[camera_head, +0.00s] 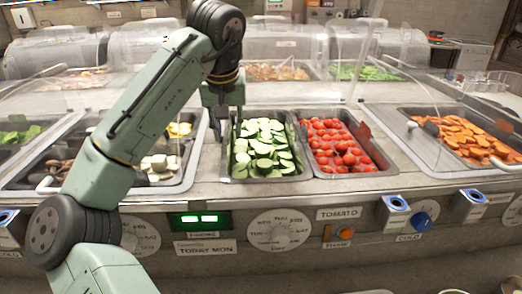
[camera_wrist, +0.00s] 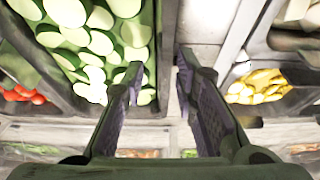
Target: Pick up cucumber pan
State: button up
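The cucumber pan (camera_head: 264,180) is a dark metal pan full of green cucumber slices, set in the counter at the middle of the head view. Its cucumber slices (camera_wrist: 98,38) fill the upper left of the wrist view. My gripper (camera_head: 223,122) is at the pan's left side, pointing down. In the wrist view my gripper (camera_wrist: 158,72) is open, its two dark fingers apart. One finger is over the cucumber side and the other over the pale counter side, with the pan's side wall (camera_wrist: 166,45) between them. I cannot tell whether the fingers touch it.
A tomato pan (camera_head: 345,172) sits close on the right of the cucumber pan. A carrot pan (camera_head: 470,140) is farther right. Pans of white and yellow food (camera_head: 160,165) lie to the left. Clear covers (camera_head: 275,50) stand behind, and dials and labels (camera_head: 279,232) line the front panel.

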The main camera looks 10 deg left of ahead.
jog(key=shift+c, duration=0.4)
grip_shut()
jog(key=shift+r, duration=0.1)
dwell(0.5)
